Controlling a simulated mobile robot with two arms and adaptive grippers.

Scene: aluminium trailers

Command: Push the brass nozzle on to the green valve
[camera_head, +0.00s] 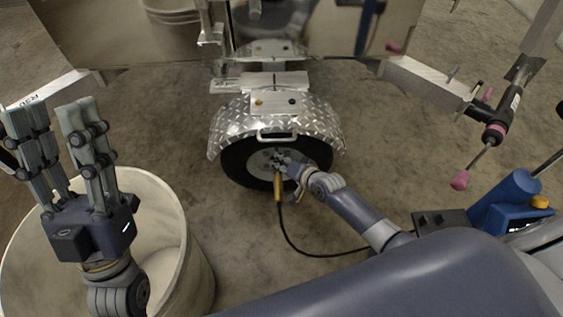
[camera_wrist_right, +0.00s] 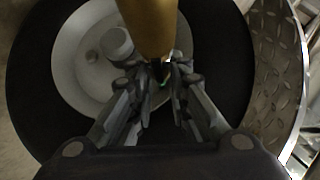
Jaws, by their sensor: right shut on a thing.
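The brass nozzle (camera_head: 278,189) hangs at the wheel's lower front, with a black hose running from its lower end. In the right wrist view the nozzle (camera_wrist_right: 147,27) comes down from the top edge to between my fingers. My right gripper (camera_head: 279,163) is shut on the nozzle, in front of the wheel's pale hub. A tiny green spot (camera_wrist_right: 162,86) shows between the fingertips; it may be the green valve, mostly hidden. I cannot tell whether nozzle and valve touch. My left gripper (camera_head: 48,112) is open and empty above a pale bin.
The trailer wheel (camera_head: 235,165) sits under a diamond-plate fender (camera_head: 312,118). The pale bin (camera_head: 190,255) stands at the lower left. A tool with a pink tip (camera_head: 459,181) is at the right, near a blue device (camera_head: 508,197). Bare concrete lies around the wheel.

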